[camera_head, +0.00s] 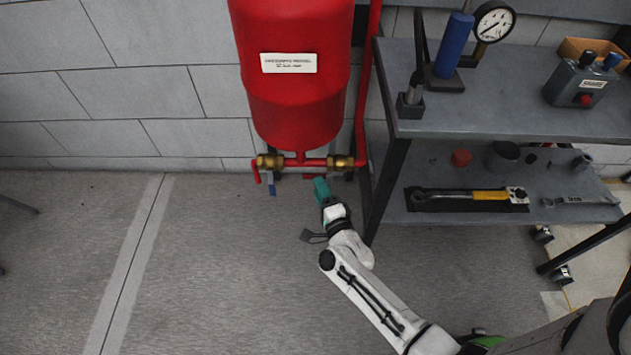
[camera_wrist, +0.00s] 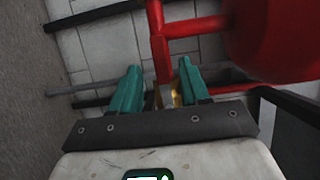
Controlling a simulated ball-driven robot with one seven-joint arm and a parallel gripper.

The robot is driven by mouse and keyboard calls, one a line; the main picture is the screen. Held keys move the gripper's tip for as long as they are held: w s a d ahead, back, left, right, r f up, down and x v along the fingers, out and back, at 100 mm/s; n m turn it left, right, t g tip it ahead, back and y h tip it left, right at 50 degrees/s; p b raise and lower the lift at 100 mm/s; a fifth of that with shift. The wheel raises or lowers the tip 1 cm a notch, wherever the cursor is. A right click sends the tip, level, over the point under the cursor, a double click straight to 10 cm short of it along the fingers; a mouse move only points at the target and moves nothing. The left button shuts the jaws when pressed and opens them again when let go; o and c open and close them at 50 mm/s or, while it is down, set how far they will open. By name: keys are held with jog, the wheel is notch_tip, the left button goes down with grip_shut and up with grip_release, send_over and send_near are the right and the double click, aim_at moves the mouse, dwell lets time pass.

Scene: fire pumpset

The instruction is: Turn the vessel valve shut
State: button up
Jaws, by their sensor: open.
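The red vessel (camera_head: 298,100) hangs at the wall with a white label, its text too small to read surely. Two brass valves sit on the red pipe below it, a left one (camera_head: 270,161) and a right one (camera_head: 340,161). I cannot tell which one is the vessel valve. My gripper (camera_head: 320,182) is just below the right valve, near a short red bar. In the wrist view my gripper (camera_wrist: 160,75) is open, with a brass part (camera_wrist: 168,95) and red bar (camera_wrist: 158,40) between its green fingers; contact is unclear.
A grey workbench (camera_head: 480,122) stands close on the right, with a gauge (camera_head: 493,22) on top and a torque wrench (camera_head: 470,196) on its lower shelf. A red riser pipe (camera_head: 363,95) runs beside the bench leg.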

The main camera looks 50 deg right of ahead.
jog(key=shift+b+x, duration=0.3)
jog(key=shift+x, duration=1.65)
jog(key=shift+c, duration=0.2)
grip_shut()
